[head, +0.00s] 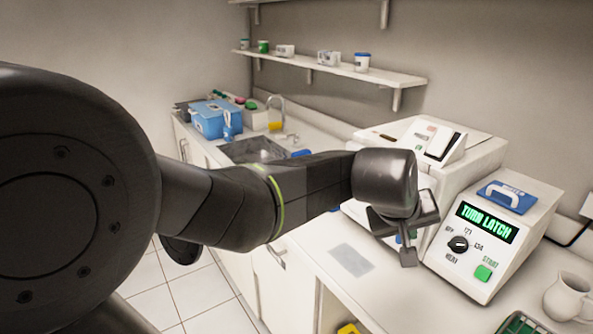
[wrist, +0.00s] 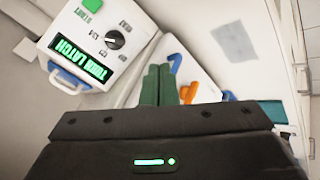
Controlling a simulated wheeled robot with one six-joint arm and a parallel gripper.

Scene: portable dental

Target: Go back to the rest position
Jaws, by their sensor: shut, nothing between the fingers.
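My gripper (head: 408,258) hangs over the counter, just left of the white machine (head: 470,285). In the wrist view my gripper's two fingers (wrist: 159,88) are together with nothing between them. The machine has a lit display (head: 487,222) reading "TURN LATCH", a black dial and a green start button. It also shows in the wrist view (wrist: 122,62). On its top is a blue latch plate with a white handle (head: 508,195). My fingers look apart from the machine.
A larger white unit (head: 480,150) stands behind my wrist. A white jug (head: 570,297) and a green tray (head: 520,324) are at the lower right. A grey patch (head: 351,260) lies on the counter. A sink (head: 253,150) and blue box (head: 213,120) are farther back, below a shelf (head: 340,68).

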